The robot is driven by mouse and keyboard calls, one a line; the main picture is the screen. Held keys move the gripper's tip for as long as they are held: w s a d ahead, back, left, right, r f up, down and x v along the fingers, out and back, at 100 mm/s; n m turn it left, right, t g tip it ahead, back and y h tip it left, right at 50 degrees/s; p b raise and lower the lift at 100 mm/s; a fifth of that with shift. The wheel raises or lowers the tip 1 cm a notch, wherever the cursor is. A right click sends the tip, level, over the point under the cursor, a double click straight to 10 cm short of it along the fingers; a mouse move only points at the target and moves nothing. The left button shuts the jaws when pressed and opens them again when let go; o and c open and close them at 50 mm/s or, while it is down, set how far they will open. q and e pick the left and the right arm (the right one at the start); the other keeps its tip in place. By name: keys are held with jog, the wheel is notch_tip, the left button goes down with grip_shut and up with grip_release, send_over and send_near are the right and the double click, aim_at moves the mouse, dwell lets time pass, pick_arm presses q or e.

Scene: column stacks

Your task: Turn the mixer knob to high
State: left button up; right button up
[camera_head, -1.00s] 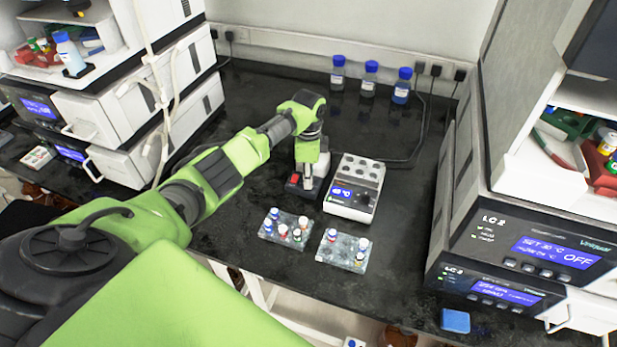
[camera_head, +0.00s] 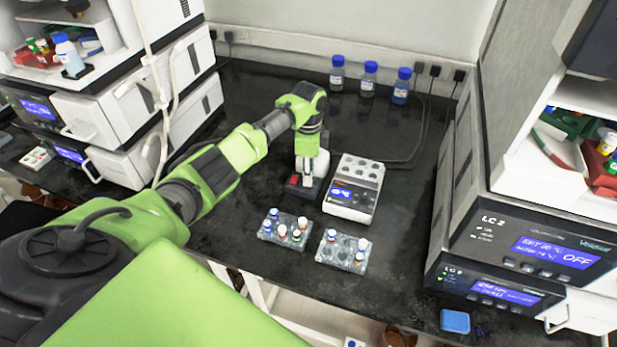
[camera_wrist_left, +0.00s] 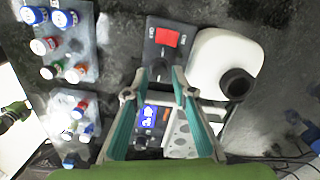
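The mixer (camera_head: 320,165) stands on the black bench, mostly hidden behind my left gripper in the head view. In the left wrist view its white body with a black cup (camera_wrist_left: 238,83) is right of centre. Its dark front panel has a red switch (camera_wrist_left: 167,38). My left gripper (camera_wrist_left: 159,73) points down at this panel, its teal-padded fingers apart with the tips at the panel's edge nearest the heater block. A small round shape, perhaps the knob, lies between the tips; its setting and any contact cannot be made out. My right gripper is not in view.
A white heater block (camera_head: 352,190) with a blue display stands just right of the mixer. Two clear vial racks (camera_head: 285,232) (camera_head: 342,252) are in front. Several blue-capped bottles (camera_head: 370,78) stand at the back wall. Instrument stacks flank the bench; its back left is clear.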

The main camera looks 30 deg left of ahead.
pick_arm(q)
notch_tip(320, 180, up, 10)
dwell(0.3)
jog(key=shift+f, duration=0.1)
